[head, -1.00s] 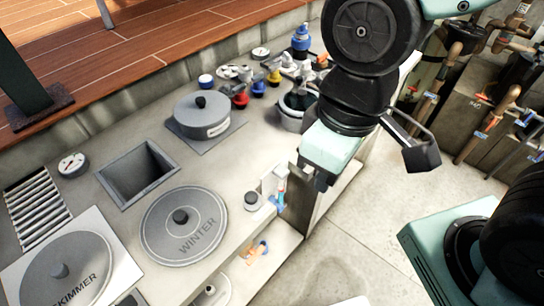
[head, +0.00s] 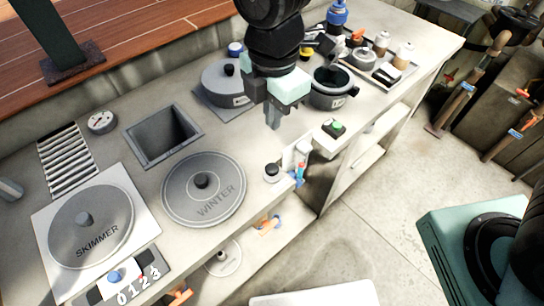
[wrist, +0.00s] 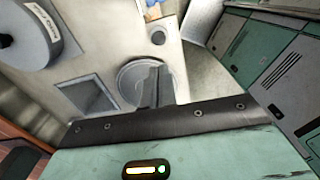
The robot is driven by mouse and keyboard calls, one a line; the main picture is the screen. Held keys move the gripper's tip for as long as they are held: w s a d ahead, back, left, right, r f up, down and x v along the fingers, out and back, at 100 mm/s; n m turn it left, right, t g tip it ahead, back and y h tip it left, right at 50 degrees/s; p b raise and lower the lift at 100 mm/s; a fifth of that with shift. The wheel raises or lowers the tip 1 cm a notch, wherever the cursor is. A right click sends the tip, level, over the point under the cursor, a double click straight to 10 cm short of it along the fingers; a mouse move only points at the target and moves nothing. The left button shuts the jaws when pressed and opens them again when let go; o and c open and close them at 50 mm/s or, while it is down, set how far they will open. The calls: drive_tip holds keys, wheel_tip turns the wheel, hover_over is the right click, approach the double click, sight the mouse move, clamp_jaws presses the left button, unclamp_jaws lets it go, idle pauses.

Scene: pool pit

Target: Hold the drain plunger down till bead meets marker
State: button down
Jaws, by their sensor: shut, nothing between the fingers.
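A small round plunger with a dark top (head: 272,170) stands near the counter's front edge; it probably also shows in the wrist view (wrist: 158,37). Right of it is a pale upright gauge (head: 298,165) with small red and blue parts; I cannot make out which is bead and which is marker. My gripper (head: 273,121) is shut and empty, pointing down, and appears above and behind the plunger in the head view, apart from it. In the wrist view my fingers (wrist: 153,88) are together in front of a round grey lid.
A WINTER lid (head: 218,173), a square pit (head: 163,136) and a SKIMMER lid (head: 90,228) lie to the left.

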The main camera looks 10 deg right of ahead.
sight(272, 167)
drive_tip(key=shift+w+f, duration=0.1)
drive_tip(key=shift+w, duration=0.05)
wheel_tip(272, 167, down, 14)
drive_tip(key=p, duration=0.3)
idle(0.6)
